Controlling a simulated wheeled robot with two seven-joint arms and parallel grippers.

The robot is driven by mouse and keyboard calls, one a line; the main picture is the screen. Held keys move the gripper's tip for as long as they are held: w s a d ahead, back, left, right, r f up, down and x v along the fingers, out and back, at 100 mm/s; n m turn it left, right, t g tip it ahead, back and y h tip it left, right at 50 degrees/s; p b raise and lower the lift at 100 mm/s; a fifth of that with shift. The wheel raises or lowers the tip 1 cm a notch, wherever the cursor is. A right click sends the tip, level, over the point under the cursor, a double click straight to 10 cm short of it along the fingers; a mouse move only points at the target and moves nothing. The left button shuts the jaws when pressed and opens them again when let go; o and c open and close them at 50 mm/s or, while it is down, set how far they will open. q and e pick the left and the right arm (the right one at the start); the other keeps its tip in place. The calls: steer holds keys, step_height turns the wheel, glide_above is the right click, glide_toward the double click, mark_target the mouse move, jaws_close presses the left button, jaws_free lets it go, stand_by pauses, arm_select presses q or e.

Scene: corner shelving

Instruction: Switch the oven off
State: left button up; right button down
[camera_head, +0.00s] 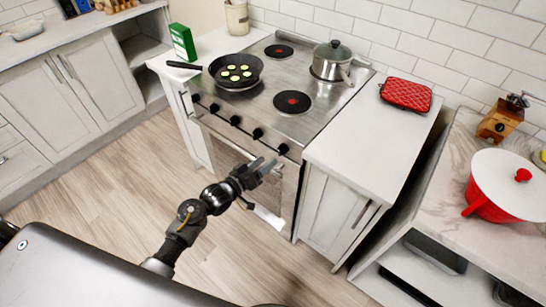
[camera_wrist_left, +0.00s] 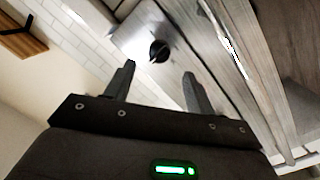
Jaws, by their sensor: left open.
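The steel oven (camera_head: 240,150) stands between two counters, with a row of several black knobs (camera_head: 234,120) along its front panel. My left gripper (camera_head: 262,168) is open and empty, in front of the panel's right end, near the rightmost knob (camera_head: 283,149). In the left wrist view, one black knob (camera_wrist_left: 159,50) lies ahead between the open fingertips of my left gripper (camera_wrist_left: 159,70), and I see no contact with it. My right gripper is out of view.
A frying pan (camera_head: 236,71) with food slices and a lidded pot (camera_head: 332,60) stand on the stove. Two bare burners show red centres. A green box (camera_head: 183,42) is on the left counter; a red quilted pad (camera_head: 405,95) is on the right one. Open floor lies left.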

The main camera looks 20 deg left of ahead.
arm_select(q)
steer(key=shift+v, duration=2.1)
steer(key=s+a+f+m+g+y, duration=0.2)
steer(key=a+f+g+y, duration=0.15)
steer(key=f, duration=1.15)
steer(key=s+a+f+g+y, duration=0.1)
steer(key=s+a+f+g, duration=0.1)
steer(key=s+f, duration=0.5)
steer(key=s+a+f+g+y, duration=0.15)
steer(key=s+f, duration=0.35)
steer(key=f, duration=0.5)
steer(key=s+f+g, duration=0.2)
steer(key=s+f, duration=0.2)
steer(key=s, duration=0.6)
steer(key=s+f+m+g+y, duration=0.1)
steer(key=s+f+g, duration=0.2)
steer(key=s, duration=0.8)
steer(key=s+f+g+y, duration=0.1)
steer(key=s+f+g, duration=0.1)
steer(key=s+f, duration=0.4)
steer(key=s, duration=0.5)
steer(key=shift+d+f+m+g, duration=0.3)
steer(key=shift+d+m, duration=0.1)
